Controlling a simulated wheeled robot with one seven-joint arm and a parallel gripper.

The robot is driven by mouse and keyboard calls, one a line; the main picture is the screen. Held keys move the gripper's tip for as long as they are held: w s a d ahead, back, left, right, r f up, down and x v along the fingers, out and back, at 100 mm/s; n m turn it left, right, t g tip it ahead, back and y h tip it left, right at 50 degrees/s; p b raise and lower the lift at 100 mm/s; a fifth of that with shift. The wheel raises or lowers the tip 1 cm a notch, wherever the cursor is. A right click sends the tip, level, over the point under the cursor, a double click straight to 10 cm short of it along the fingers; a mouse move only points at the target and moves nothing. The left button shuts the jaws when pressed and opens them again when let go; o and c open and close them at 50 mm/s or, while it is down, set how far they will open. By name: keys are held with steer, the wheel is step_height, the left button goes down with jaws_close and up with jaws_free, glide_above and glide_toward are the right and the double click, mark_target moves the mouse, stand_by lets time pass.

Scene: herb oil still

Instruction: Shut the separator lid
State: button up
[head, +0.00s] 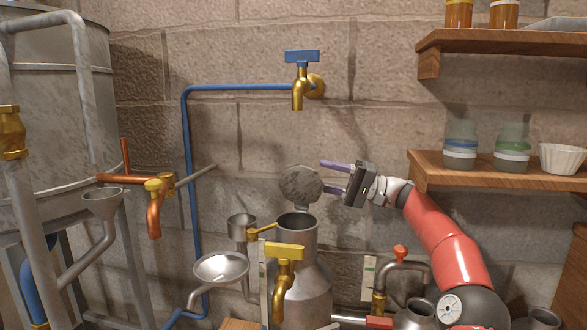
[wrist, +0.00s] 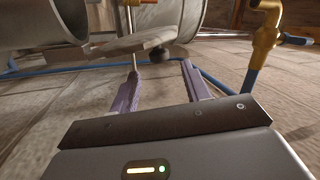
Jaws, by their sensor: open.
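The separator is a grey metal can (head: 302,285) with a narrower open neck, standing at the lower middle of the head view. Its round grey lid (head: 300,184) stands raised, nearly upright, above the back of the neck. My gripper (head: 324,176) is just right of the lid, its two purple fingers spread and pointing left at the lid's edge. I cannot tell whether a fingertip touches it. In the wrist view the open fingers (wrist: 160,68) show nothing clearly held; a dark rounded knob (wrist: 159,54) lies just beyond them.
A brass tap with a yellow handle (head: 285,253) stands before the can. A metal funnel (head: 221,267) is left of it. A blue-handled tap (head: 302,80) is on the wall above. A wooden shelf (head: 500,172) with jars is right, close to my arm.

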mark_target(303, 171)
steer(key=x, duration=0.6)
steer(key=shift+a, duration=0.15)
jaws_close()
